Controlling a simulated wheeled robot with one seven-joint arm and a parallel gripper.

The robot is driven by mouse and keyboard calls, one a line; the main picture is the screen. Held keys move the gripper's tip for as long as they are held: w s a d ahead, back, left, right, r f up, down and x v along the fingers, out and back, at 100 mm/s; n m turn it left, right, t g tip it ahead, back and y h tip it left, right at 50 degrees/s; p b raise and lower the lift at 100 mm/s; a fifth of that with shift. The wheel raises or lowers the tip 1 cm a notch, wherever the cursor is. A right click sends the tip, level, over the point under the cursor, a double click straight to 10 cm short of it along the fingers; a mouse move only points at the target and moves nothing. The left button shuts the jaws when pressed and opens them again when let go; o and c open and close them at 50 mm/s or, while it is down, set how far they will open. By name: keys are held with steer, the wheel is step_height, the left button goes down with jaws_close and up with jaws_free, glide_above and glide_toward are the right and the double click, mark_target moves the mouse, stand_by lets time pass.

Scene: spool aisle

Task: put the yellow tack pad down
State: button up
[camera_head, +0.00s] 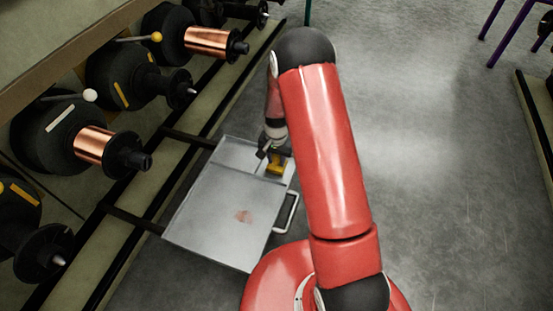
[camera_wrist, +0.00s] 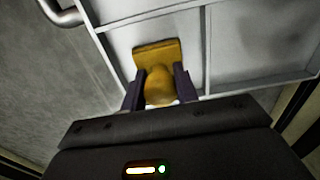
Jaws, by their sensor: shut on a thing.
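The yellow tack pad (camera_wrist: 157,54) shows in the wrist view as a flat yellow block with a rounded knob on it. My gripper (camera_wrist: 158,88) is shut on the knob, one dark finger on each side. In the head view the yellow tack pad (camera_head: 276,168) is at the far right part of the pale metal tray (camera_head: 205,208), over a small compartment. My gripper (camera_head: 270,155) is just above it there, partly hidden by my arm. I cannot tell whether the pad touches the tray floor.
The tray has raised dividers and a handle (camera_head: 287,213) on its right side. A reddish-brown smudge (camera_head: 243,216) marks its large compartment. Black spools, some with copper wire (camera_head: 208,41), line the rack on the left. The grey floor (camera_head: 430,170) to the right is open.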

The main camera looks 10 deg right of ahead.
steer(key=o, duration=0.9)
steer(key=shift+f, duration=0.1)
steer(key=shift+o, duration=0.2)
step_height(320, 180, up, 12)
steer(key=shift+r+p, duration=0.1)
steer(key=shift+p, duration=1)
step_height(320, 180, up, 10)
steer(key=n+t, duration=0.1)
glide_above(278, 170)
steer(key=s+r+n+t, duration=0.2)
steer(key=s+r, duration=0.5)
steer(key=r, duration=0.2)
steer(key=s+r+n+t, duration=0.1)
steer(key=s+r, duration=0.3)
steer(key=s, duration=0.4)
steer(key=s+r+n+t, duration=0.1)
steer(key=s+r, duration=0.3)
steer(key=s, duration=0.5)
steer(key=shift+s+r+n+t, duration=0.25)
steer(key=shift+s+n+t, duration=0.05)
steer(key=shift+n, duration=0.6)
